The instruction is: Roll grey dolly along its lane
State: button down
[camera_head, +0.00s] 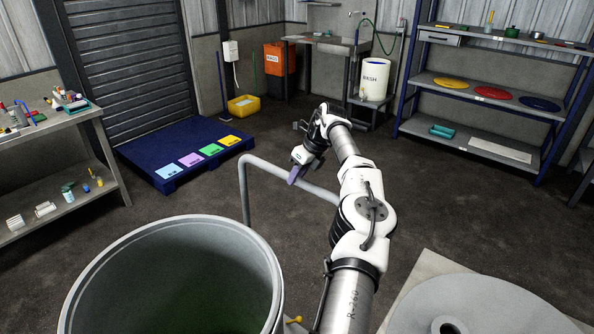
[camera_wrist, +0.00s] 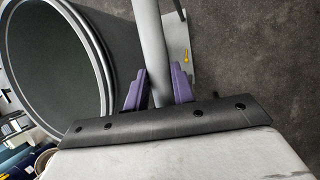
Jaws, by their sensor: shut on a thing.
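The grey dolly's push handle, a bent grey tube (camera_head: 247,190), stands just beyond a large open grey drum (camera_head: 275,270). The dolly's deck and wheels are hidden from me in the head view. My gripper (camera_head: 294,176) has purple fingers and is shut on the handle's top bar. In the wrist view the bar (camera_wrist: 150,35) runs between the two fingers of my gripper (camera_wrist: 158,90). The round drum also shows in the wrist view (camera_wrist: 101,60), at the upper left.
A blue pallet (camera_head: 145,155) with several coloured cards lies at the left, before a shutter. A workbench (camera_head: 95,112) stands at far left. A blue-framed shelf (camera_head: 490,95) and a white WASH barrel (camera_head: 375,82) stand at the back. Bare dark floor lies beyond the handle.

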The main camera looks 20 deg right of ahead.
jog(key=shift+w+d+r, duration=0.1)
jog(key=shift+w+d, duration=0.5)
jog(key=shift+w, duration=0.25)
jog(key=c, duration=1.6)
grip_release()
jog(key=o, duration=0.4)
jog(key=shift+s+a+r, duration=0.1)
jog(key=shift+s+a, duration=0.05)
jog(key=shift+a, duration=0.15)
jog(key=shift+o, duration=0.2)
jog(key=shift+d, duration=0.15)
jog(key=p+v, duration=0.1)
jog(key=v, duration=1.2)
jog(key=shift+s+r, duration=0.25)
jog(key=shift+r, duration=0.05)
jog(key=shift+c, duration=0.2)
